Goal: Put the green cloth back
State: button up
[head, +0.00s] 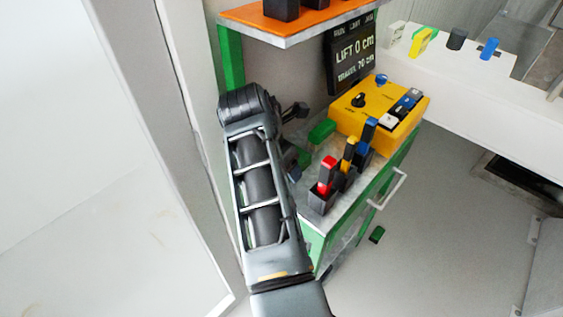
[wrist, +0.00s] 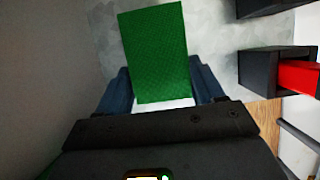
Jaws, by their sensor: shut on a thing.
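My gripper shows in the wrist view (wrist: 163,95), with its two fingers on either side of the green cloth (wrist: 155,50). The cloth is a flat green rectangle that sticks out beyond the fingertips, over a grey top. In the head view my arm hides most of my gripper (head: 296,172). A green patch (head: 303,157) beside it seems to be the held cloth. A separate green block-like thing (head: 320,132) lies on the cabinet top farther back, near the yellow box. I cannot tell whether the cloth touches the top.
Black holders with red (head: 326,176), yellow and blue handles stand along the cabinet's front edge, close right of my gripper. A yellow control box (head: 380,108) stands behind. An orange shelf (head: 290,20) hangs above. A small green thing (head: 377,234) lies on the floor.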

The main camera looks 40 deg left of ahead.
jog(key=o, duration=0.7)
jog(key=shift+f, duration=0.1)
jog(key=v, duration=1.2)
